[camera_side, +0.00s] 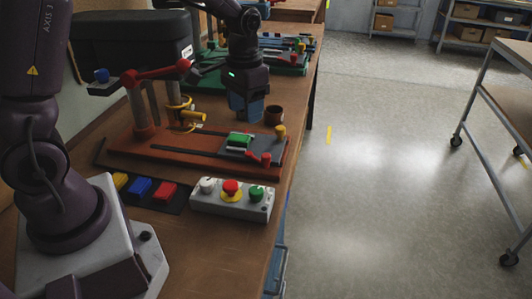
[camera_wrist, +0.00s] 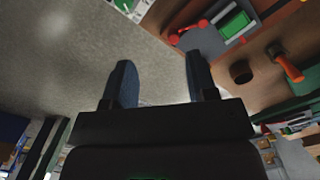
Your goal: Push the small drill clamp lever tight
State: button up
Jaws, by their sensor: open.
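The small drill stands on an orange-red base (camera_side: 170,145) with grey posts and a red top arm. At the base's right end, a grey clamp plate (camera_side: 272,148) carries a green block (camera_side: 238,139) and a red clamp lever (camera_side: 263,158) at its front edge. The wrist view shows the red lever (camera_wrist: 188,31) and green block (camera_wrist: 234,23) near the top, beyond the fingertips. My gripper (camera_side: 245,112) is behind the clamp in the side view, pointing down, with blue fingers. In the wrist view my gripper (camera_wrist: 160,72) is open, with nothing between its fingers.
A brown cup (camera_side: 274,115) stands just right of my gripper. In front are a button box (camera_side: 235,203) and coloured blocks (camera_side: 140,187). A black case (camera_side: 132,42) stands at the back left. The table's right edge is close.

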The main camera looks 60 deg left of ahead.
aim_at(266, 155)
jog(key=w+a+f, duration=0.2)
jog(key=w+f, duration=0.2)
jog(key=w, duration=0.3)
jog(key=shift+m, duration=0.5)
jog(key=f, duration=1.2)
jog(key=shift+s+a+f, duration=0.1)
jog(key=shift+s+f, duration=0.05)
jog(key=shift+s, duration=0.15)
grip_shut()
